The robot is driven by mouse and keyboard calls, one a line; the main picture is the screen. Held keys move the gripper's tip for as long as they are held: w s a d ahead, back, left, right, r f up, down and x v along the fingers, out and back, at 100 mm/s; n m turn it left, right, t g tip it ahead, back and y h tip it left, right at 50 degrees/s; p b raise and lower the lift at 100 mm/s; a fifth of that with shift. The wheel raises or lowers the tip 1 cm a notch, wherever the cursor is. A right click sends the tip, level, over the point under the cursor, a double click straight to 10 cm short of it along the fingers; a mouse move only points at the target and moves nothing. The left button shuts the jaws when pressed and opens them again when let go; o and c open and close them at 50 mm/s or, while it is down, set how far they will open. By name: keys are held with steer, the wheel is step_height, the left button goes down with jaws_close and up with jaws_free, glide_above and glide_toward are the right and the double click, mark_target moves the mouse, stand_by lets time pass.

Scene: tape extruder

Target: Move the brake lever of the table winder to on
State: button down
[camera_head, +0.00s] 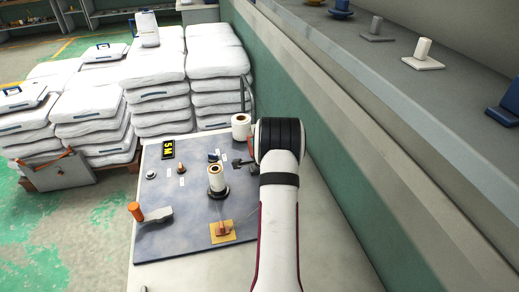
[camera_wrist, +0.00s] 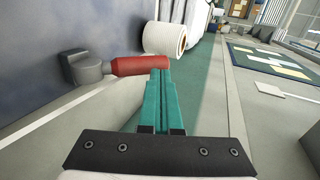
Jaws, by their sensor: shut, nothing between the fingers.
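The table winder's blue-grey plate (camera_head: 190,225) lies on the bench, with a white spool (camera_head: 216,178) standing near its middle. In the wrist view a red-handled lever (camera_wrist: 138,66) extends right from a dark grey pivot block (camera_wrist: 84,67); I take it to be the brake lever. A small red part of it shows beside my arm in the head view (camera_head: 251,147). My gripper (camera_wrist: 160,76) is shut and empty, its teal fingertips at the handle's right end. I cannot tell whether they touch it. My arm hides the fingers in the head view.
A white roll (camera_wrist: 165,40) stands just beyond the lever. An orange-knobbed crank (camera_head: 136,212) and a yellow pad (camera_head: 223,232) are on the plate. A green wall (camera_head: 330,190) with a ledge runs along the right. Stacked white sacks (camera_head: 155,65) stand behind the bench.

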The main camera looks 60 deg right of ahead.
steer(key=s+a+r, duration=0.6)
steer(key=r, duration=0.3)
steer(key=shift+s+a+r, duration=0.2)
steer(key=w+a+r+n+g+y, duration=0.1)
steer(key=w+a+n+g+y, duration=0.3)
steer(key=a, duration=0.8)
steer(key=s+a+r+n+y, duration=0.1)
steer(key=a+n, duration=0.4)
steer(key=a, duration=0.7)
steer(key=s+a+n+g+y, duration=0.2)
steer(key=s+a+n, duration=0.4)
steer(key=a, duration=0.6)
steer(key=s+a+n+g+y, duration=0.3)
steer(key=s+a+n+y, duration=0.1)
steer(key=s+a, duration=0.7)
steer(key=shift+a+n, duration=0.6)
steer(key=shift+n, duration=0.3)
steer(key=shift+s, duration=0.1)
